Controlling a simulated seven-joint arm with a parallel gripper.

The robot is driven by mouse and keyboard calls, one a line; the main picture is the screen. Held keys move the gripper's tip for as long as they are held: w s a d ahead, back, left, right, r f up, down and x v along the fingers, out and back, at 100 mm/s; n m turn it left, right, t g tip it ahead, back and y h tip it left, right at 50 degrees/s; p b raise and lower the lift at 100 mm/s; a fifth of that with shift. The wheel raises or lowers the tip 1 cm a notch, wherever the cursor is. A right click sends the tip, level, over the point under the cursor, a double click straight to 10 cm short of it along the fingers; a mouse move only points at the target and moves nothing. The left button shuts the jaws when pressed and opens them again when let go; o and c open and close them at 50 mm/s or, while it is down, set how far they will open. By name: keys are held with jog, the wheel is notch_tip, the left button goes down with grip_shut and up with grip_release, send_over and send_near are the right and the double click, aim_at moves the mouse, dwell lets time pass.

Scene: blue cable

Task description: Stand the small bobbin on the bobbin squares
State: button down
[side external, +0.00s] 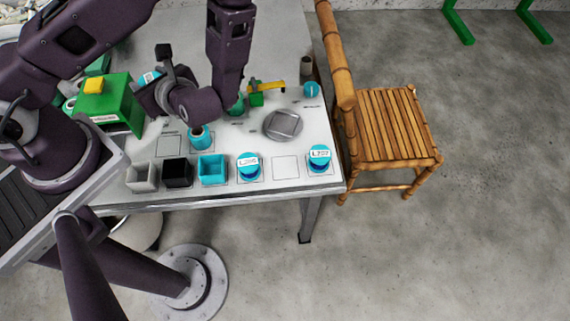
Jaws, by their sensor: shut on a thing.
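My gripper (150,97) is at the left of the table, beside the green box and below my wrist camera. Two blue labelled bobbins, one left (248,167) and one right (319,158), stand on outlined squares along the front edge. An empty outlined square (286,168) lies between them. Another outlined square (170,143) lies further left.
Grey (141,177), black (177,174) and teal (211,170) open boxes line the front left. A green box (108,107) stands behind them. A round grey disc (283,125) lies mid-table, with a yellow-and-green tool (264,88) behind it. A wooden chair (395,125) stands right.

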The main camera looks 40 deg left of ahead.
jog(key=s+d+f+n+g+h, duration=0.2)
jog(key=s+d+n+g, duration=0.2)
jog(key=s+n+g, duration=0.15)
jog(key=s+d+f+n+g+h, duration=0.1)
jog(key=s+d+f+n+g, duration=0.3)
jog(key=s, duration=0.3)
jog(key=d+n+g+h, duration=0.5)
jog(key=d+n+h, duration=0.55)
jog(key=d, duration=0.35)
jog(key=w+d+n+t+h, duration=0.3)
jog(key=w+d+n+h, duration=0.4)
jog(key=w+h, duration=0.2)
jog(key=w+f+n+t+h, duration=0.1)
jog(key=w+n+t+h, duration=0.3)
jog(key=w+n+t, duration=0.75)
jog(key=w+f+m+g, duration=0.1)
jog(key=f, duration=0.2)
jog(key=w+f+g, duration=0.1)
jog(key=f, duration=0.2)
jog(key=f+m+g, duration=0.1)
jog(key=f, duration=0.2)
jog(key=shift+w+d+f+m, duration=0.1)
jog(key=shift+w+f+m, duration=0.25)
jog(key=shift+w, duration=0.05)
jog(key=shift+f, duration=0.15)
